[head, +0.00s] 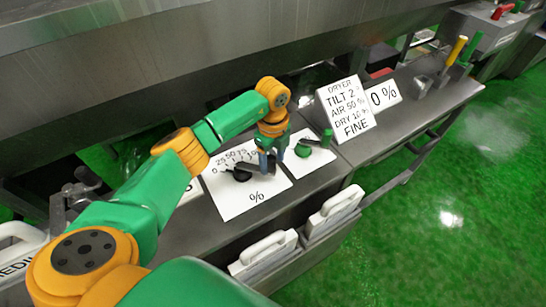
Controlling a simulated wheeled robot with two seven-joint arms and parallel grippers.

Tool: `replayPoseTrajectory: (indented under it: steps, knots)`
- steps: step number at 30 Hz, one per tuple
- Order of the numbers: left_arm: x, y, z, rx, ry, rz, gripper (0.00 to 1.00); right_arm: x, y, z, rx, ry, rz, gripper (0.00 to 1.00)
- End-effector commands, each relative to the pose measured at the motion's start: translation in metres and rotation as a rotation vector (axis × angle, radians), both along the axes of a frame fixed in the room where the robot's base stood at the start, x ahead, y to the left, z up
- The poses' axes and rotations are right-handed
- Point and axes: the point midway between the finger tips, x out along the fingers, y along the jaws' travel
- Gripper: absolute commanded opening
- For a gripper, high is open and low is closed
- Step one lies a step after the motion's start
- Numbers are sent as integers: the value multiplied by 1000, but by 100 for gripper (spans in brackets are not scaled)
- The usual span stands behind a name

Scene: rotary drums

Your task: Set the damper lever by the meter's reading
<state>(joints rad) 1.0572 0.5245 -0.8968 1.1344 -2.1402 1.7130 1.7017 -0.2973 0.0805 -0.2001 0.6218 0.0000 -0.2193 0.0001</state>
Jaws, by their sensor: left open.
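My left gripper (272,161) is open above the white "%" plate (238,203), its fingers pointing down close to a black lever or pointer (245,174). The fingers partly hide that part, and I cannot tell whether they touch it. The plate carries a scale with numbers such as 25, 50 and 75. To its right, a white plate (322,155) bears a green round knob (303,150) and a small green upright piece (326,136). A white card (347,110) reads "DRYER, TILT 2, AIR 50 %, DRY, FINE". My right gripper is not in view.
A sign reading "0 %" (384,95) stands right of the card. Yellow (456,50) and green (470,50) levers stand at the far right.

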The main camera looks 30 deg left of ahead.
Motion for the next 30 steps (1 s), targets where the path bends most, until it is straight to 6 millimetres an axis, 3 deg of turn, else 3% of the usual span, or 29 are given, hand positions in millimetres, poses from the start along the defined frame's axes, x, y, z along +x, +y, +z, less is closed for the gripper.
replayPoseTrajectory:
  steps: [2,6,9,30]
  knots:
    - [0,0,0,0,-1,0,58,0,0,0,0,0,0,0]
    - [0,0,1,-1,-2,0,20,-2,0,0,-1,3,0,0]
    - [1,0,1,-1,-3,0,0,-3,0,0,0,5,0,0]
    - [1,0,1,-2,-3,-1,0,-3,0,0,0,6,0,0]
